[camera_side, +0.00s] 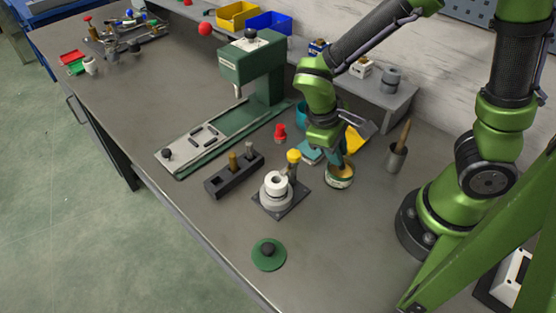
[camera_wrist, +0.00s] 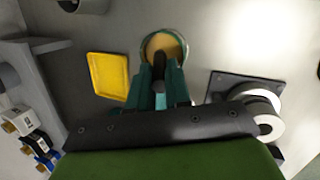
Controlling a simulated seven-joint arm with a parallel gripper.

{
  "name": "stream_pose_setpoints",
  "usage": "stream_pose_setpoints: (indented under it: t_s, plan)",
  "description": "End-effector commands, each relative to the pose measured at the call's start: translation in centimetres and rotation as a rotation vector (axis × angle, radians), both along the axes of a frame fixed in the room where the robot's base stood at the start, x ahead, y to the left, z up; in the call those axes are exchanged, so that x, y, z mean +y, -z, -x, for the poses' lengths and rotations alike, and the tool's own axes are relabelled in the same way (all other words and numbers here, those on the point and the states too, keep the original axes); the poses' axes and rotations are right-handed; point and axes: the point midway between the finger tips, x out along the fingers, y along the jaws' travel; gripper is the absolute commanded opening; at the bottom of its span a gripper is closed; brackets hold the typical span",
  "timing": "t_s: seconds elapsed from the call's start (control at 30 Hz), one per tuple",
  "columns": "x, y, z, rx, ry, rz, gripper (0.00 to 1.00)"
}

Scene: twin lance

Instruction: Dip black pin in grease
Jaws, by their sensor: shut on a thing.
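The grease tin (camera_side: 341,182) stands open on the bench, below my gripper (camera_side: 341,160). In the wrist view, the tin (camera_wrist: 184,46) shows tan grease inside its rim. My gripper (camera_wrist: 162,78) is shut on the dark black pin (camera_wrist: 160,60), whose end shows over the grease between the teal fingers. I cannot tell whether its tip touches the grease. In the side view my gripper and the tin hide most of the pin. A dark block (camera_side: 222,187) to the left holds a brass pin (camera_side: 232,162) and a grey pin (camera_side: 248,147) upright.
A fixture with a white ring (camera_side: 276,182) and yellow knob (camera_side: 294,156) stands left of the tin. A yellow tray (camera_wrist: 108,75) lies close by. A cup with a wooden handle (camera_side: 396,158) stands right. A green press (camera_side: 250,65) is behind; a green disc (camera_side: 269,263) lies in front.

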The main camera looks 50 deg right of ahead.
Motion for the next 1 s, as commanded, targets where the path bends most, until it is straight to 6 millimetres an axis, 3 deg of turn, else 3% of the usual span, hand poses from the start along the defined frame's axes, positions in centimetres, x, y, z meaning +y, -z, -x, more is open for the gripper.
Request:
stream_pose_setpoints:
  t_s: [1.0]
  plan:
    - [0.0, 0.97, 0.0, 0.0, 0.0, 0.0, 0.0]
